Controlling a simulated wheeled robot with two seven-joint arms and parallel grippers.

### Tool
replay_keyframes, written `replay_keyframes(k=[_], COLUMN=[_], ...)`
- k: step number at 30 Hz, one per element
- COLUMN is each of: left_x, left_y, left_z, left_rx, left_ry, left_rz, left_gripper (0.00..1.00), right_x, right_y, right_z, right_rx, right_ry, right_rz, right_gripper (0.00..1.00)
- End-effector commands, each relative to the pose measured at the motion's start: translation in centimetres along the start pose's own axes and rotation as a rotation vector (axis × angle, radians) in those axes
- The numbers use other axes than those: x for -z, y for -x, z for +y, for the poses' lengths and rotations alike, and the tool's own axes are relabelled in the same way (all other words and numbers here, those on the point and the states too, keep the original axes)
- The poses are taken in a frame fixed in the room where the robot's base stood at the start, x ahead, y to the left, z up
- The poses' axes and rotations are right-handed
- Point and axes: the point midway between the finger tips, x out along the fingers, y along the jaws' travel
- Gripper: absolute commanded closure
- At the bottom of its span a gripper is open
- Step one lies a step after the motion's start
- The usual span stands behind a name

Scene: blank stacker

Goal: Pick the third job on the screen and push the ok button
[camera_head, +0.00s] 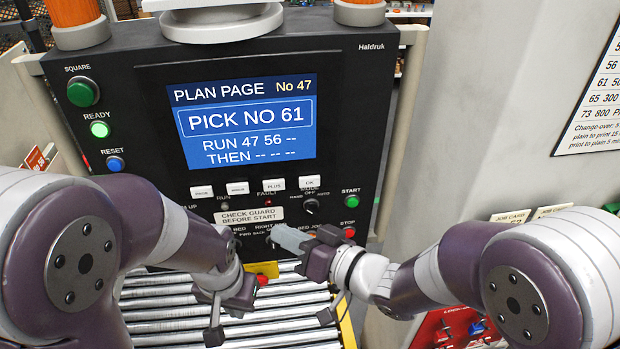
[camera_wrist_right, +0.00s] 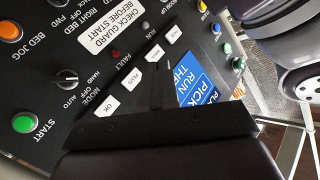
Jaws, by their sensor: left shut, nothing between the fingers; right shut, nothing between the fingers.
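The screen (camera_head: 245,120) on the black panel reads PLAN PAGE No 47, PICK NO 61, RUN 47 56 --, THEN -- -- --. Below it is a row of white buttons. The OK button (camera_head: 310,182) is at the right end, beside the PLUS button (camera_head: 274,185). My right gripper (camera_head: 277,236) is shut and empty, below that row in the head view. In the right wrist view its dark fingers (camera_wrist_right: 161,72) show among the buttons, with OK (camera_wrist_right: 109,106) to their left; contact cannot be told. My left gripper (camera_head: 214,333) is shut and empty, low over the rollers.
A green START button (camera_head: 352,201) and a red STOP button (camera_head: 349,232) sit at the panel's right. A mode knob (camera_head: 311,205) is just below OK. A roller bed (camera_head: 160,310) lies below. A printed job list (camera_head: 597,100) hangs at the right.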

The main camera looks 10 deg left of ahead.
Motion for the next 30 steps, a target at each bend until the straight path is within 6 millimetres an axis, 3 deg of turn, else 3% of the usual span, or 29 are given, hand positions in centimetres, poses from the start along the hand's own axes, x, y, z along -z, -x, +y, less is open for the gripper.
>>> replay_keyframes(k=[4,16,30], left_x=[0.0,0.0,0.0], left_y=[0.0,0.0,0.2], left_z=[0.0,0.0,0.0], left_rx=[0.000,0.000,0.000], left_ry=[0.000,0.000,0.000], left_rz=[0.000,0.000,0.000], left_gripper=[1.00,1.00,1.00], right_x=[-0.1,0.1,3.0], right_y=[0.0,-0.2,-4.5], right_z=[0.1,0.4,3.9], right_rx=[-0.006,-0.007,-0.008], right_ry=[-0.104,-0.114,-0.112], right_rz=[-0.004,-0.003,-0.002], right_gripper=[1.00,1.00,1.00])
